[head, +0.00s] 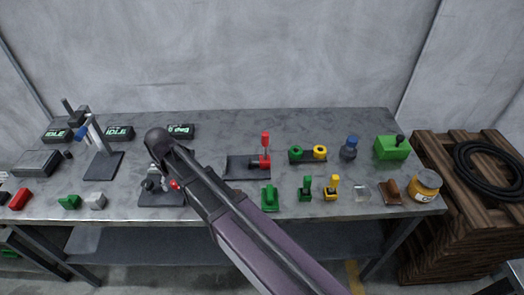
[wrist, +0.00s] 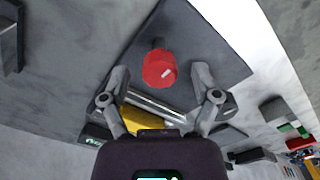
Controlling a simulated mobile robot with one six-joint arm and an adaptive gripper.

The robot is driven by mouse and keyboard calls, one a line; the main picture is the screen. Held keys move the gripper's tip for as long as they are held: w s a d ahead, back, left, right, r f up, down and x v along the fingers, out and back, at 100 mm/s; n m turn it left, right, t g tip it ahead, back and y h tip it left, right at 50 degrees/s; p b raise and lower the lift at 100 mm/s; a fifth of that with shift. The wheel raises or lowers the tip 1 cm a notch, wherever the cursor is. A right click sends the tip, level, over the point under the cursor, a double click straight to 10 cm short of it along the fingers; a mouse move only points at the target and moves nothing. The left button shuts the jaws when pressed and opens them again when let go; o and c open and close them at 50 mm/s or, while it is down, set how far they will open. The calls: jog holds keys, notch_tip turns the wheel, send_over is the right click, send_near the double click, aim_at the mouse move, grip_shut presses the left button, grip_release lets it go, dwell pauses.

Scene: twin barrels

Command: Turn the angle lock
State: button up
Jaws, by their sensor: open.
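In the wrist view my gripper (wrist: 160,78) is open, with one finger on each side of the knob's lower part. I cannot tell whether the fingers touch it. In the head view the red knob (head: 174,184) shows small beside my arm, above the device's dark base (head: 162,199). My arm hides part of the device there.
A stand with a blue part (head: 100,163) is left of the device. A red-handled lever (head: 265,150) on a dark plate is to its right. Display boxes (head: 119,133) line the back.

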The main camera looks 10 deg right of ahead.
aim_at(174, 182)
jog(key=n, duration=1)
jog(key=shift+n, duration=0.4)
jog(key=n, duration=0.4)
jog(key=shift+r, duration=0.3)
notch_tip(174, 182, up, 13)
jog(key=p, duration=1.4)
jog(key=d+f+m+b, duration=0.2)
jog(key=d+m, duration=1.3)
jog(key=d, duration=1.4)
jog(key=shift+s+f+m+b, duration=0.15)
jog(key=shift+s+m+b, duration=0.05)
jog(key=shift+m+b, duration=0.2)
jog(key=shift+d, duration=0.1)
